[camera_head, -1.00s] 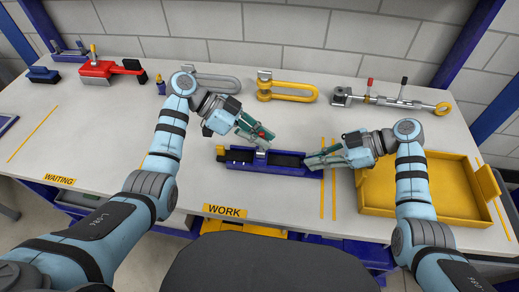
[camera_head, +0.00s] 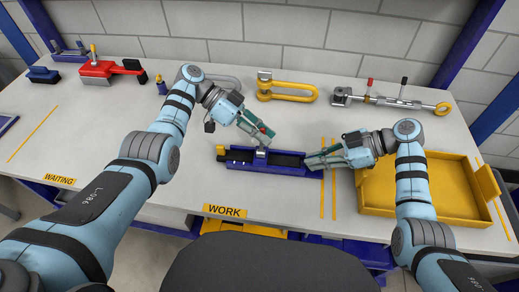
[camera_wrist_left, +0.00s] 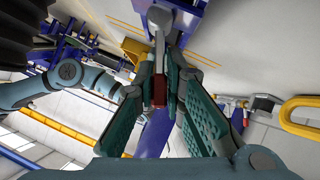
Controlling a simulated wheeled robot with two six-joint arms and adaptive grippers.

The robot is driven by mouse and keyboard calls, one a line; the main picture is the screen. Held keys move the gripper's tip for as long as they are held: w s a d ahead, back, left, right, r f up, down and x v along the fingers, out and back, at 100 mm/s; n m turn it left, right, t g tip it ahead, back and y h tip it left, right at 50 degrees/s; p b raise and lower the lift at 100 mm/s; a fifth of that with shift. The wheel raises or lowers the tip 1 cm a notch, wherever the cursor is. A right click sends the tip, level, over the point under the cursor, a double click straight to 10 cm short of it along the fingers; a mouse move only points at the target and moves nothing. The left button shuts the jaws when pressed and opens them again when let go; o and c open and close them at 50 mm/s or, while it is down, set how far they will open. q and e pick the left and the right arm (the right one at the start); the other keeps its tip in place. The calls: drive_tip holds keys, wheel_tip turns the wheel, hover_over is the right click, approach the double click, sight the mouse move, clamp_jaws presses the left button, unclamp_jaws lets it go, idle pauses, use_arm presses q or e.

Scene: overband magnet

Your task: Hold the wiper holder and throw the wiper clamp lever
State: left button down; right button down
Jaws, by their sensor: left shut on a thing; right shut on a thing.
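The wiper holder (camera_head: 228,166), a long blue body with a black strip, lies on the table above the WORK label. My right gripper (camera_head: 318,161) is shut on its right end. The clamp lever stands at the middle of the holder, and its red grip (camera_wrist_left: 159,90) shows between my left fingers in the left wrist view. My left gripper (camera_head: 264,137) is shut on the lever, just above the holder. The fingers hide most of the lever in the head view.
A yellow tray (camera_head: 375,209) lies at the right, beneath my right arm. A yellow shackle (camera_head: 290,91), a metal turnbuckle (camera_head: 392,100) and a red tool (camera_head: 103,69) stand along the back. The table left of the holder is clear.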

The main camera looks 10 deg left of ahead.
sight(262, 129)
use_arm(q)
drive_tip(key=c, duration=1.6)
unclamp_jaws()
drive_tip(key=shift+r, duration=4)
use_arm(e)
drive_tip(key=c, duration=1.6)
unclamp_jaws()
